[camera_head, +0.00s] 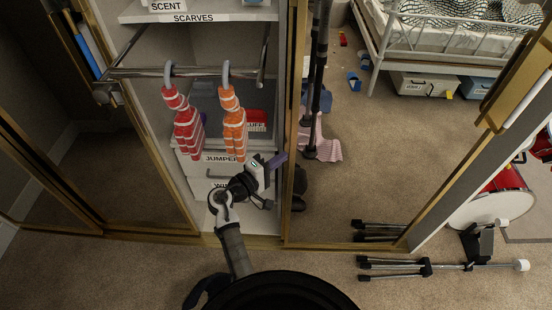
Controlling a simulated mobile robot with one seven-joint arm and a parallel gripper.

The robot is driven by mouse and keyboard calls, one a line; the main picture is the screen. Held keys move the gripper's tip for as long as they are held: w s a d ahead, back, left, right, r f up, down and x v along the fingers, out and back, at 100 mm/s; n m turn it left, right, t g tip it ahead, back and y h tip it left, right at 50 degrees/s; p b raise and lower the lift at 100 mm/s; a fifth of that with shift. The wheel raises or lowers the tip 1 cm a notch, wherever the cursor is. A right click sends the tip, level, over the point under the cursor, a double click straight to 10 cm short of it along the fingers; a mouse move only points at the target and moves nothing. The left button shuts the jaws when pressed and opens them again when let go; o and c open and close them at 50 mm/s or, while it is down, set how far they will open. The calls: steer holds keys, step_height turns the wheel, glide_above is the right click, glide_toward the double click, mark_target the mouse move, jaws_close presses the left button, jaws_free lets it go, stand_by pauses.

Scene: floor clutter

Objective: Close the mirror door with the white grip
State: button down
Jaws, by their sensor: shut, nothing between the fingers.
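The mirror door (430,150) is a tall gold-framed panel right of the open wardrobe; it reflects carpet and a bed. A white grip (526,98) shows on the gold frame at its upper right edge. The door's left frame stands beside the wardrobe opening. My gripper (276,161) is shut and empty, low in front of the wardrobe's drawers, just left of the door's left frame. It is far from the white grip. Whether it touches anything cannot be told.
Striped red (184,125) and orange (233,125) hanging things hang from a rail (190,72) above my gripper. A stand (430,266) lies on the carpet at right, near a red drum (490,205). Another gold-framed door with a blue grip (84,47) is at left.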

mark_target(310, 157)
steer(key=d, duration=0.8)
steer(key=shift+d, duration=0.25)
steer(key=shift+a, duration=0.35)
steer(key=shift+w+a, duration=0.1)
steer(key=shift+a, duration=0.05)
